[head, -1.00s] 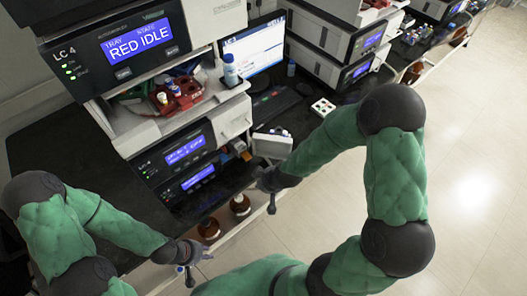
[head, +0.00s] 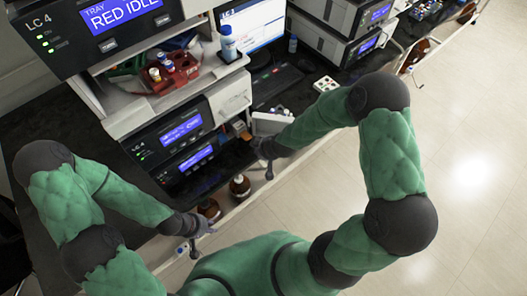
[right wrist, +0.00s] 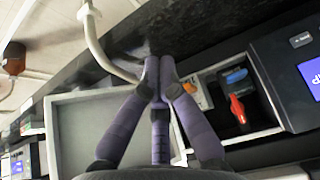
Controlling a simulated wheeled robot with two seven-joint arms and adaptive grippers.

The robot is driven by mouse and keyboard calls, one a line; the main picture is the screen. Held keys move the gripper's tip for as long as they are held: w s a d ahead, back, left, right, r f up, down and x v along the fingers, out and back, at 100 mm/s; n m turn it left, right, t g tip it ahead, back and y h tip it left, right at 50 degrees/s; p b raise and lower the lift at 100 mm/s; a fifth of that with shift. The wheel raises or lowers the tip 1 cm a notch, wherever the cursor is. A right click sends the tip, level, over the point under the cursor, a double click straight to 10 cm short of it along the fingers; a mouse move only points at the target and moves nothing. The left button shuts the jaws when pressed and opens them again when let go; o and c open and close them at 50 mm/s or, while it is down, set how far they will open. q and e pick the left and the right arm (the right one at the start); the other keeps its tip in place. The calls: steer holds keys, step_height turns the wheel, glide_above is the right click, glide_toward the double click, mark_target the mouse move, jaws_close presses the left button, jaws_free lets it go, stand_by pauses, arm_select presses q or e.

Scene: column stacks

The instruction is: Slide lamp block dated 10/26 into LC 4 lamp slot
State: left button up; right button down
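The LC 4 stack (head: 130,75) stands at the left of the head view. Beside its lower modules a small open bay (head: 240,128) holds an orange-brown part. The right wrist view shows an open bay (right wrist: 240,122) with a blue lever, a red lever and a tan part (right wrist: 190,90) at its left edge. My right gripper (right wrist: 160,64) has its fingertips close together beside that bay, with no block visible between them. In the head view it is small, below the open door. My left gripper (head: 200,228) is near the brown bottles; its fingers are unclear. No 10/26 date is readable.
A pale open door (head: 272,123) stands out beside the bay; it also shows in the right wrist view (right wrist: 70,135). Brown bottles (head: 240,186) stand at the bench's front edge. A red holder with vials (head: 174,70) sits on the stack's shelf. A pale hose (right wrist: 93,35) hangs near my right gripper.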

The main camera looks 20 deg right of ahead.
mark_target(239, 128)
steer(key=shift+w+a+f+p, duration=0.15)
steer(key=shift+w+a, duration=0.1)
steer(key=shift+w, duration=0.3)
steer(key=shift+w+a+r+p, duration=0.1)
steer(key=shift+w+a+p, duration=0.1)
steer(key=shift+w, duration=0.35)
arm_select(q)
steer(key=shift+r, duration=0.15)
arm_select(e)
steer(key=shift+w+a, duration=0.3)
steer(key=shift+w, duration=0.55)
